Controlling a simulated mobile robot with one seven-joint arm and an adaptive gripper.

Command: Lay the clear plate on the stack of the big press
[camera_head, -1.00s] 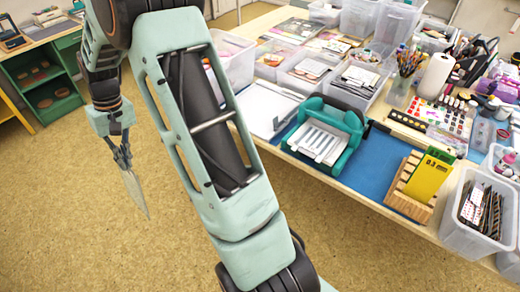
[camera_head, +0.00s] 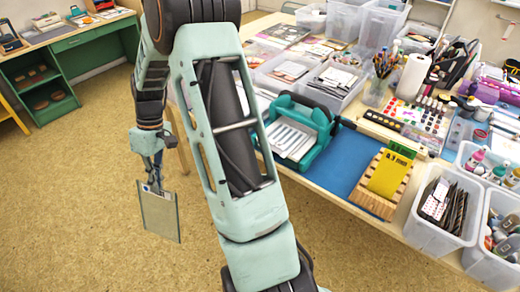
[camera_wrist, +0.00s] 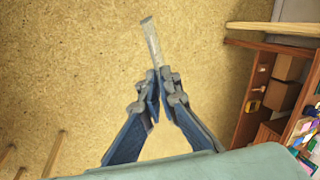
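My gripper (camera_head: 154,183) hangs over the floor left of the table, shut on the clear plate (camera_head: 160,215). The plate is a thin see-through square with a greyish edge, hanging upright below the fingers. In the wrist view my gripper (camera_wrist: 160,82) pinches it, and the plate (camera_wrist: 152,42) shows nearly edge-on as a narrow strip. The big press (camera_head: 322,124) is teal with dark parts and stands on the table right of my arm. Its stack (camera_head: 290,138) shows as a pale, striped pile on the press bed. The plate is well apart from it.
A blue mat (camera_head: 345,165) lies right of the press. A wooden rack with a yellow piece (camera_head: 388,175) stands on it. Clear bins (camera_head: 440,225) crowd the table's front right and back. A green desk (camera_head: 85,45) stands far left. The floor between is open.

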